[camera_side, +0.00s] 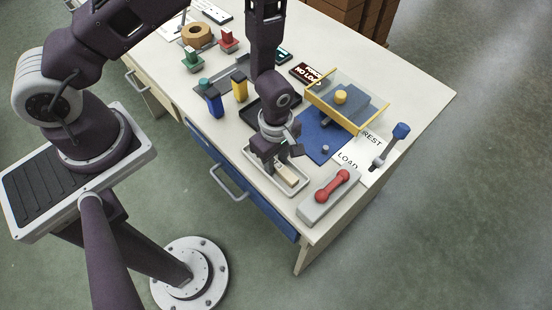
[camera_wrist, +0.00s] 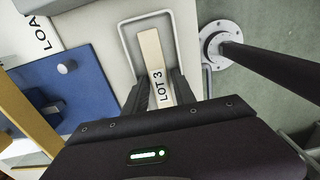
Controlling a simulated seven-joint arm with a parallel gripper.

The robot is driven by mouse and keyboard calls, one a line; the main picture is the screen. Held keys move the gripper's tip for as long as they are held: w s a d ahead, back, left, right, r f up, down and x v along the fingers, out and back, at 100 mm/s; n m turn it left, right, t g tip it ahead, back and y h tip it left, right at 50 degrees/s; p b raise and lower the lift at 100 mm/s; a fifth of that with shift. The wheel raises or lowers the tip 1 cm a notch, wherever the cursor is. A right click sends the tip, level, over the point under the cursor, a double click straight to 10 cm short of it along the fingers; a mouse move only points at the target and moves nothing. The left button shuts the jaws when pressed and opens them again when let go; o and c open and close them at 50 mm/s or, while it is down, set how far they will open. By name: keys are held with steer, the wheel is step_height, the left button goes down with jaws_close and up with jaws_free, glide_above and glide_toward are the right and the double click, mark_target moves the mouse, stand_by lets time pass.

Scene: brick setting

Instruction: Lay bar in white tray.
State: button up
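The bar (camera_side: 287,175) is a pale, cream-coloured block. In the wrist view the bar (camera_wrist: 152,48) runs lengthwise and reads "LOT 3" at its near end. It is over or in the white tray (camera_side: 301,188), a shallow rimmed tray at the table's front; its rim also shows in the wrist view (camera_wrist: 123,42). Whether the bar rests on the tray floor is not clear. My gripper (camera_side: 282,162) is low over the tray, with one finger on each side of the bar's labelled end (camera_wrist: 161,92). I cannot tell whether the fingers press on it.
A blue-topped lever (camera_side: 392,143) stands at the right. A black tray (camera_side: 262,112) lies behind my gripper.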

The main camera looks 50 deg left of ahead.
steer(key=shift+r, duration=0.1)
step_height(320, 180, up, 12)
step_height(320, 180, up, 17)
steer(key=m+t+h, duration=0.1)
steer(key=m+t, duration=0.1)
steer(key=m, duration=0.5)
glide_above(276, 163)
steer(key=s+a, duration=0.2)
steer(key=a, duration=0.2)
steer(key=s+a+r+m+t+y, duration=0.1)
steer(key=s+a+r+m+t, duration=0.2)
steer(key=s+a+r+m, duration=0.3)
steer(key=s+r+m, duration=0.3)
steer(key=s+m, duration=0.2)
steer(key=s, duration=0.1)
steer(key=shift+a+t, duration=0.2)
steer(key=shift+t, duration=0.1)
